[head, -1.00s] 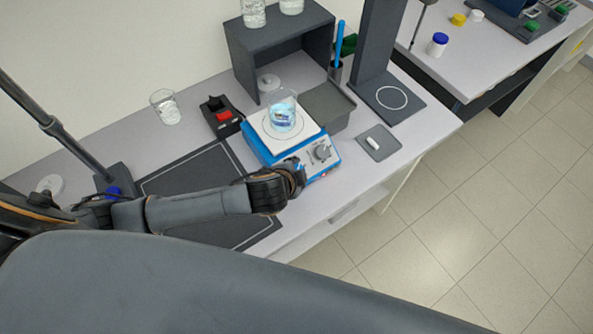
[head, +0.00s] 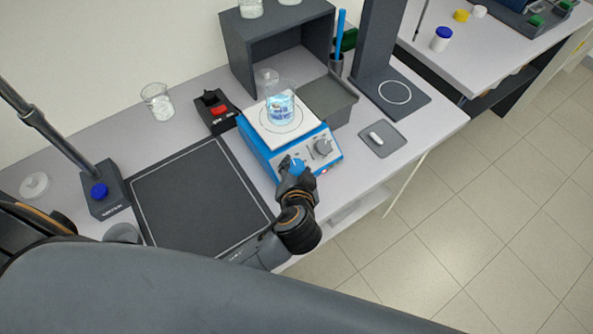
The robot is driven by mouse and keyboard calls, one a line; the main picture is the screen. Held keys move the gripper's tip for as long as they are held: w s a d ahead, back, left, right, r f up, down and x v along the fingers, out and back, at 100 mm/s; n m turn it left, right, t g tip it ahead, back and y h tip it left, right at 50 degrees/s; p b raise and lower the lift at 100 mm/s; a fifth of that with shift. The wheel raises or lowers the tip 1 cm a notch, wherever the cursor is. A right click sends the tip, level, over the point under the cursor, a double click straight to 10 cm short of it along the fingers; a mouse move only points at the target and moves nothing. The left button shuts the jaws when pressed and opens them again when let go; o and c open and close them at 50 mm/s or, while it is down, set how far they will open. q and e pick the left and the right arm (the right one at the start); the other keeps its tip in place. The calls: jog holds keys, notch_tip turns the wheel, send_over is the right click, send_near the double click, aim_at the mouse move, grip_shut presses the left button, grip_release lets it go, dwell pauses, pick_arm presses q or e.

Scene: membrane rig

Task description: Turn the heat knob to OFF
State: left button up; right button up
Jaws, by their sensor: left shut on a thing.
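A blue and white hotplate stirrer (head: 262,152) stands on the bench, with a glass beaker of bluish liquid (head: 281,107) on its white top. Its sloped front panel carries a grey knob (head: 323,147) on the right and a blue knob (head: 297,165) on the left. The panel's labels are too small to read, so I cannot tell which is the heat knob. My left gripper (head: 293,170) is at the front panel, shut on the blue knob and partly covering it. My right gripper is not in view.
A black mat (head: 198,195) lies left of the hotplate. A black holder with a red part (head: 217,111), a glass beaker (head: 158,102) and a grey shelf box (head: 250,55) stand behind. A small tray with a white bar (head: 382,139) lies to the right.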

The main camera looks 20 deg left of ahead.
pick_arm(q)
jog(key=shift+n, duration=0.3)
jog(key=o, duration=1.1)
jog(key=shift+o, duration=0.2)
jog(key=shift+d, duration=0.1)
jog(key=shift+s+d+r, duration=0.1)
jog(key=shift+s+r, duration=0.05)
jog(key=shift+s, duration=0.1)
jog(key=v, duration=1.1)
jog(key=shift+s+d+r, duration=0.1)
jog(key=shift+s, duration=0.05)
